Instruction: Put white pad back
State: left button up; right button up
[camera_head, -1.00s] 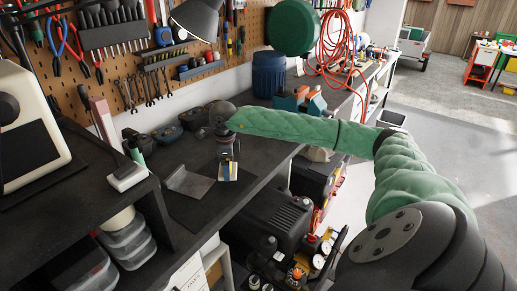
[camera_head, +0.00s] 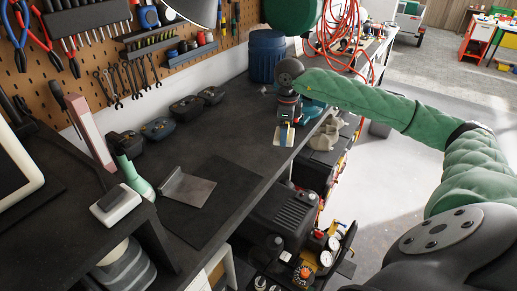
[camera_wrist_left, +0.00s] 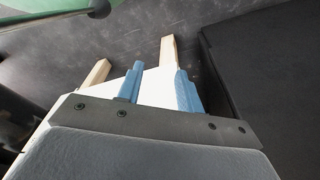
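One arm in a green sleeve reaches in from the right in the head view. Its gripper (camera_head: 286,132) has blue fingers and is low over the far right part of the dark bench. Tan wood-like strips show beyond the pad on both sides.
Dark battery-like blocks (camera_head: 186,107) line the wall. A blue barrel (camera_head: 267,56) stands behind the gripper. The bench between plate and gripper is clear.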

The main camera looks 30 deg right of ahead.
jog(key=p, duration=0.1)
send_over(254, 154)
notch_tip(254, 154, down, 7)
jog(key=shift+d+r, duration=0.1)
jog(key=shift+r, duration=0.05)
jog(key=shift+s+f, duration=0.1)
jog(key=shift+f, duration=0.25)
notch_tip(254, 154, down, 3)
jog(key=shift+f, duration=0.2)
jog(key=shift+f+b, duration=0.1)
jog(key=shift+b, duration=0.2)
jog(key=o, duration=0.9)
jog(key=shift+r, duration=0.25)
pick_arm(q)
jog(key=s+a+f+p, duration=0.3)
jog(key=f, duration=0.3)
jog(key=shift+s+t, duration=0.3)
jog(key=shift+s, duration=0.05)
pick_arm(e)
notch_tip(254, 154, up, 12)
jog(key=shift+f, duration=0.1)
